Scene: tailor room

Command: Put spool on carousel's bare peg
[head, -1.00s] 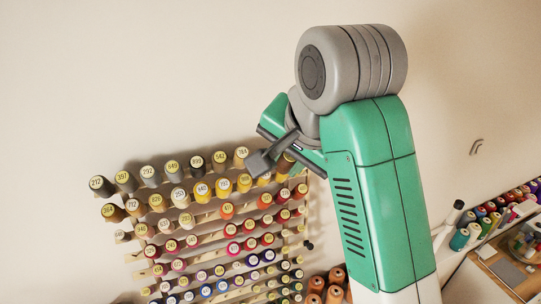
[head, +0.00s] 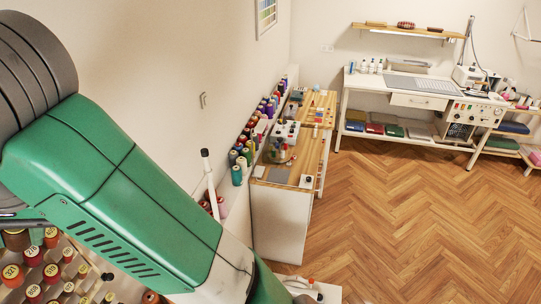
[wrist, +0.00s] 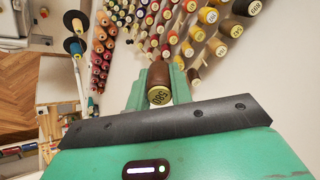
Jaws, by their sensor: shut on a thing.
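In the wrist view, my gripper (wrist: 159,77) is shut on a brown spool (wrist: 159,95) with a pale end label that seems to read 580. The spool sits between the two green fingers, label end toward the camera.
The wall rack's spools (head: 33,256) show at the lower left and fill the top of the wrist view. A wooden table (head: 318,130) with a row of cones stands along the wall. A white workbench (head: 420,100) is at the back. The herringbone floor (head: 410,220) is clear.

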